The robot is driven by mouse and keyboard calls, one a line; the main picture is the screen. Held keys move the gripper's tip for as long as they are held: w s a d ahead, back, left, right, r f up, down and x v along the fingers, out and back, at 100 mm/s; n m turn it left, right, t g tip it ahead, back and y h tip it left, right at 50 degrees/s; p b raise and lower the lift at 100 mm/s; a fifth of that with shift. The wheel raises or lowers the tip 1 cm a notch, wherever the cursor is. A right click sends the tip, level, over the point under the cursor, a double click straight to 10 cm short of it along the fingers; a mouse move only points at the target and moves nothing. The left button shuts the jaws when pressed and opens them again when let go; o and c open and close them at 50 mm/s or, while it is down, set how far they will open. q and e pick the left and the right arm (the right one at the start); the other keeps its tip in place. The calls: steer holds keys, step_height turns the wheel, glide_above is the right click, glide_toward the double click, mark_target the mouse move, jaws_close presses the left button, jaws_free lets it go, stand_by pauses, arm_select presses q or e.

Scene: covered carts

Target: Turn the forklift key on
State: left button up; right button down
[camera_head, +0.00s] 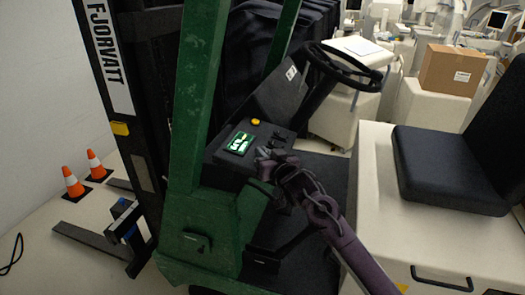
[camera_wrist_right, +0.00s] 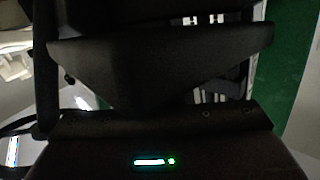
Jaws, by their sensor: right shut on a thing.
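The key's turn angle cannot be seen. My left gripper is not in view.
The green post (camera_head: 198,90) stands left of the panel. The steering wheel (camera_head: 345,66) is above and right of it. A black seat (camera_head: 450,165) is on the right. Two orange cones (camera_head: 73,182) stand on the floor at left. A cardboard box (camera_head: 452,70) is at the back.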

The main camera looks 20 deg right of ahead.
steer(key=shift+d+m+h, duration=0.15)
steer(key=shift+m+h, duration=1.25)
steer(key=shift+h, duration=0.3)
steer(key=shift+d+h, duration=0.1)
steer(key=shift+h, duration=0.2)
steer(key=c, duration=1.6)
jaws_free()
steer(key=shift+o, duration=0.2)
steer(key=shift+s, duration=0.1)
